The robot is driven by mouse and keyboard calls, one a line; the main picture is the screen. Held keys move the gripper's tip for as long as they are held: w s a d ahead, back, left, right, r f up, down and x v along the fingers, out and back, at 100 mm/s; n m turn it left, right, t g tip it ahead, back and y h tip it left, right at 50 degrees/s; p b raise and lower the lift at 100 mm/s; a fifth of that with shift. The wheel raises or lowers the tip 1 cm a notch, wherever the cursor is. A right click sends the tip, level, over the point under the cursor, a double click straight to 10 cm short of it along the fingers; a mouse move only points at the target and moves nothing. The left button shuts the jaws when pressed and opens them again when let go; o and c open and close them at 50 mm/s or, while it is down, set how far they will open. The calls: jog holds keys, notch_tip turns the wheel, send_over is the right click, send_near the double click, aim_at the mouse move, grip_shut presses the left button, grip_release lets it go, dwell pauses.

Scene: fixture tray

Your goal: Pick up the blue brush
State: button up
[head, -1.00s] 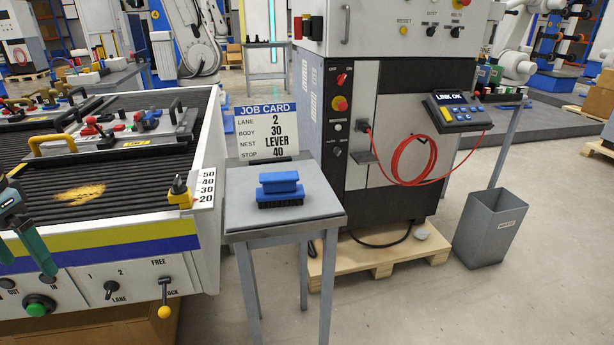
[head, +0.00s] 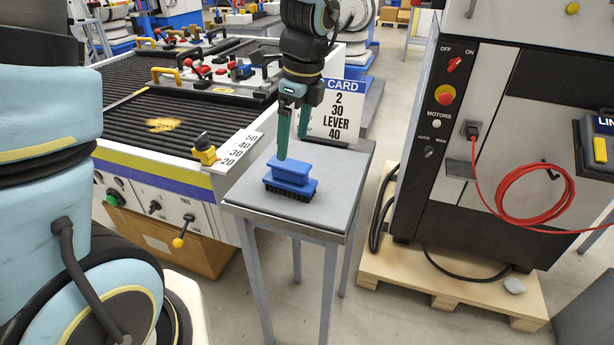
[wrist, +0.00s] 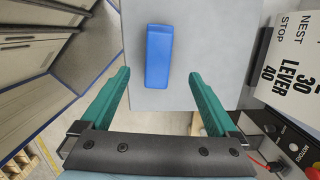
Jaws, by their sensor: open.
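The blue brush (head: 291,177) stands bristles down on a small grey side table (head: 325,207). Its raised blue handle is on top and dark bristles show below. My gripper (head: 291,147) is above and just behind the brush in the head view, fingers pointing down, open and empty. In the wrist view the brush (wrist: 159,56) lies ahead of the spread green fingertips (wrist: 158,75), roughly between their lines. The fingers do not touch it there.
A job card (head: 345,108) stands at the back of the table, close to my gripper. A ribbed conveyor bench (head: 130,112) is on the left. A grey cabinet (head: 480,150) with a red cable (head: 530,195) stands on the right.

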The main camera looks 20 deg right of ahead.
aim_at(288, 174)
jog(key=f, duration=0.3)
jog(key=a+f+p, duration=0.1)
jog(key=f, duration=0.2)
jog(key=w+f, duration=0.1)
jog(key=f, duration=0.3)
jog(key=shift+a+p, duration=0.15)
jog(key=shift+p, duration=0.25)
jog(key=c, duration=1.5)
grip_shut()
jog(key=shift+r, duration=0.15)
notch_tip(288, 174, up, 10)
jog(key=shift+f+b, duration=0.1)
jog(key=shift+b, duration=0.55)
